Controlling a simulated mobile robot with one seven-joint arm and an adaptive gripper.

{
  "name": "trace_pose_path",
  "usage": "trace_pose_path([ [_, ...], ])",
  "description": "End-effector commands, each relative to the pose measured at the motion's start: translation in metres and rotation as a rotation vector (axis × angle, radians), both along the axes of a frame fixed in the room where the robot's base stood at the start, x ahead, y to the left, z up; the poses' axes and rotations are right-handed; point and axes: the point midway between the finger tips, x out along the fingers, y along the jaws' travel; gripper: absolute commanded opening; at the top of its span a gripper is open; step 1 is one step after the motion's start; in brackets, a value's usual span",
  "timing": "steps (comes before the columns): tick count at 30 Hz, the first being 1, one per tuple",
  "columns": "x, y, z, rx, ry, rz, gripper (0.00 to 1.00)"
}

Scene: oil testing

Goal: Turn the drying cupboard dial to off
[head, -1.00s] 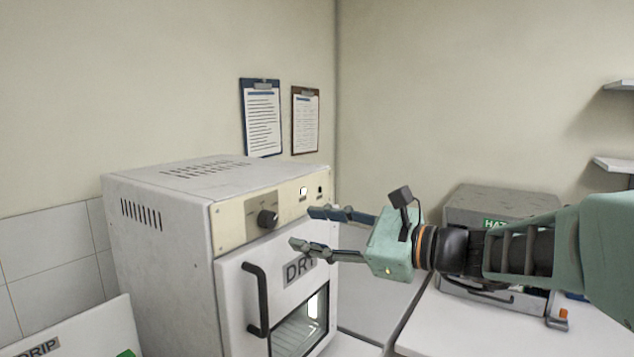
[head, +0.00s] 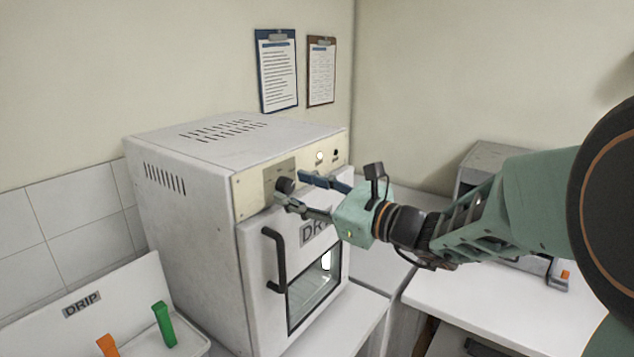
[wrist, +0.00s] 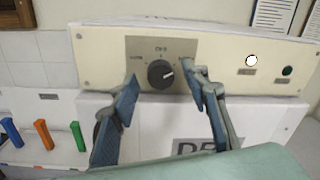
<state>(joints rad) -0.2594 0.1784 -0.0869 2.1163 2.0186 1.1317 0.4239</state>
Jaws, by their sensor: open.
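The drying cupboard (head: 190,215) is a white box with a cream control panel. Its black dial (head: 284,185) sits on a grey plate on that panel. In the wrist view the dial (wrist: 160,74) lies between the fingers, toward the upper middle, with its light pointer mark toward the right; the plate's small lettering is hard to read. My gripper (head: 290,188) is open, its fingertips close to the dial, one on each side. In the wrist view the blue-padded fingers (wrist: 162,98) stand apart from the dial, and I see no contact.
The cupboard door has a black handle (head: 275,260) and a window below my gripper. A white drip tray (head: 50,310) with green and orange pieces stands at left. A grey unit (head: 475,165) stands on the right bench. Clipboards (head: 277,70) hang behind.

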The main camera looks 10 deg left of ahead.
Motion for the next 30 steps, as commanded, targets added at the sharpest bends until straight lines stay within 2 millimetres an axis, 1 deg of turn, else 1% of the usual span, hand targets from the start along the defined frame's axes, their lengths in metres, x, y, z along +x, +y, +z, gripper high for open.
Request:
trace_pose_path([
  [1, 0.0019, 0.0048, 0.0007, 0.000, 0.001, 0.001, 0.42],
  [4, 0.0039, 0.0089, 0.0001, 0.000, 0.001, 0.000, 0.42],
  [12, 0.0045, 0.0099, -0.0003, 0.000, 0.000, 0.000, 0.42],
  [14, 0.0045, 0.0099, -0.0003, 0.000, 0.000, 0.000, 0.37],
  [24, 0.0044, 0.0098, -0.0002, 0.000, 0.000, 0.000, 0.01],
  [30, 0.0043, 0.0097, -0.0016, -0.004, -0.010, 0.000, 0.01],
])
